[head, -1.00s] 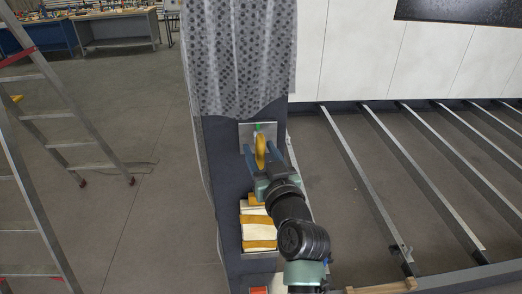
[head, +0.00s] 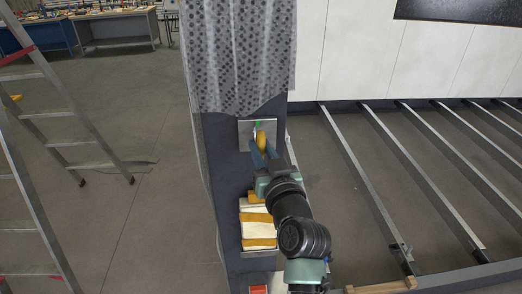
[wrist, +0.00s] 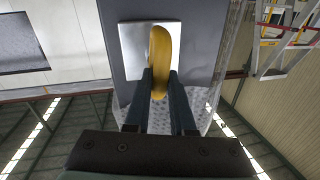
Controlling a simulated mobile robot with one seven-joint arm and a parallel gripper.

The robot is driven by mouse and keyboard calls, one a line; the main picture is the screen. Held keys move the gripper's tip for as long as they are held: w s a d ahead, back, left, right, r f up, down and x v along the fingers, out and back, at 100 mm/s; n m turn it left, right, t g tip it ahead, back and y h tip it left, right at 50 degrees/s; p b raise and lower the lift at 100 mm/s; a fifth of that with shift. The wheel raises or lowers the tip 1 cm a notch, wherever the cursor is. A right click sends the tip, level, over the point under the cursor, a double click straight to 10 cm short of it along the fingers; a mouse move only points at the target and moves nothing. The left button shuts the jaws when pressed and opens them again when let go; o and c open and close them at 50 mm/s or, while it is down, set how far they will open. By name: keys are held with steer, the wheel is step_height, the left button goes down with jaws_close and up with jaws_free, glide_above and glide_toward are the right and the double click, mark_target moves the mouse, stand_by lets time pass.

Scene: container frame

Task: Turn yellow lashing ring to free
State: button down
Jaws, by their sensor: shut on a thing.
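The yellow lashing ring (head: 261,137) stands out from a pale metal plate (head: 244,128) on the dark post (head: 224,165). In the wrist view the ring (wrist: 160,50) shows edge-on in front of the plate (wrist: 133,52). My gripper (head: 262,152) is shut on the ring, with one finger on each side of it. In the wrist view the fingertips (wrist: 160,78) press close against its near part.
A grey patterned curtain (head: 238,60) hangs over the post just above the plate. A white and orange-yellow bundle (head: 258,224) sits on the post below. A ladder (head: 62,150) stands at the left. Metal floor beams (head: 365,185) run at the right.

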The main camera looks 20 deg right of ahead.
steer(key=m+b, duration=0.1)
steer(key=m, duration=0.1)
steer(key=m+b, duration=0.2)
steer(key=shift+d+f, duration=0.1)
steer(key=shift+f, duration=0.25)
steer(key=m+t+h+b, duration=0.1)
steer(key=m, duration=0.4)
steer(key=shift+d, duration=0.15)
steer(key=m+h+p, duration=0.1)
steer(key=m, duration=0.4)
steer(key=shift+d+f, duration=0.1)
steer(key=shift+f+m+h+p, duration=0.1)
steer(key=shift+m+h+p, duration=0.35)
steer(key=shift+m, duration=0.75)
steer(key=shift+f+m+h+p, duration=0.1)
steer(key=shift+m+h+p, duration=0.35)
steer(key=shift+m, duration=0.75)
steer(key=shift+r+m+t, duration=0.1)
steer(key=shift+m+t, duration=0.2)
steer(key=c, duration=0.8)
jaws_free()
steer(key=shift+s, duration=0.1)
steer(key=shift+o, duration=0.2)
steer(key=shift+w+f, duration=0.2)
steer(key=p+v, duration=0.1)
steer(key=v, duration=1.2)
steer(key=shift+r, duration=0.15)
